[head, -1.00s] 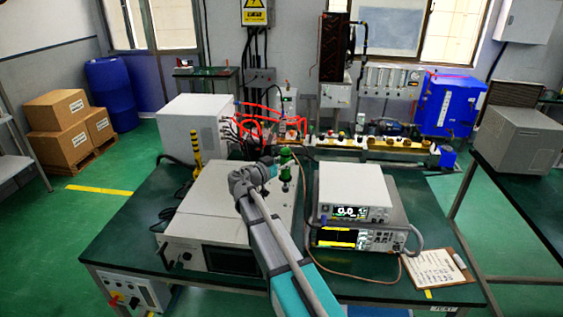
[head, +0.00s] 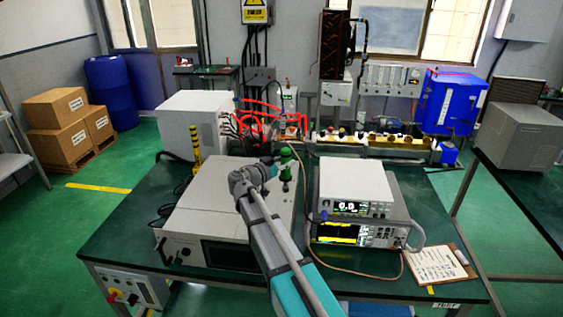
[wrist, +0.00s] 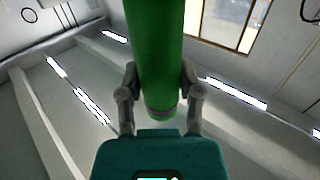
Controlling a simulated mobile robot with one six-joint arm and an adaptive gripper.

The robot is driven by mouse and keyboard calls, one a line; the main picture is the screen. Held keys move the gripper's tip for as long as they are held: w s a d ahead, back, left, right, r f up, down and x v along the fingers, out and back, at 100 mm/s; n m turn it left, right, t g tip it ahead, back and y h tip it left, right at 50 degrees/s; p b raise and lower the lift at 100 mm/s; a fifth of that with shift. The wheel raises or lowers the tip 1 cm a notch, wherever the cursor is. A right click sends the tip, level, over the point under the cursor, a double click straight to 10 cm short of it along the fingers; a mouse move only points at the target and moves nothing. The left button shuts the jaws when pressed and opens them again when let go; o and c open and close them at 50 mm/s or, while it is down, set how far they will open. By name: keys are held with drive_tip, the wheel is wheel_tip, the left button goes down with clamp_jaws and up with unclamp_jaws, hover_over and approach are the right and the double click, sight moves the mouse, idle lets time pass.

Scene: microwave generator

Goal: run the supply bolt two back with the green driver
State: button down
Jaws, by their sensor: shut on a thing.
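The green driver (head: 286,171) stands roughly upright above the right side of a large beige cabinet (head: 215,205) on the dark green bench. My gripper (head: 279,165) is shut around the driver's body. The wrist view shows the two fingers (wrist: 160,100) closed on both sides of the thick green cylinder (wrist: 154,50). The driver's lower end is small in the head view, and I cannot tell whether it touches anything. I cannot pick out supply bolt two; the bolts are too small or hidden.
Two stacked instruments (head: 354,187) with lit displays stand just right of the cabinet. A white box (head: 190,122) with red hoses is behind, and a yellow post (head: 196,145) stands at left. A clipboard (head: 435,264) lies at the bench's right front.

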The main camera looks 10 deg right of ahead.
sight(282, 150)
drive_tip(key=shift+f+b, duration=1.65)
drive_tip(key=shift+f, duration=0.15)
drive_tip(key=shift+s+f+b, duration=0.1)
drive_tip(key=shift+f+b, duration=0.5)
drive_tip(key=shift+b, duration=0.05)
idle(1.4)
drive_tip(key=shift+r, duration=0.25)
idle(1.1)
drive_tip(key=shift+r+p, duration=4.45)
drive_tip(key=shift+p, duration=0.3)
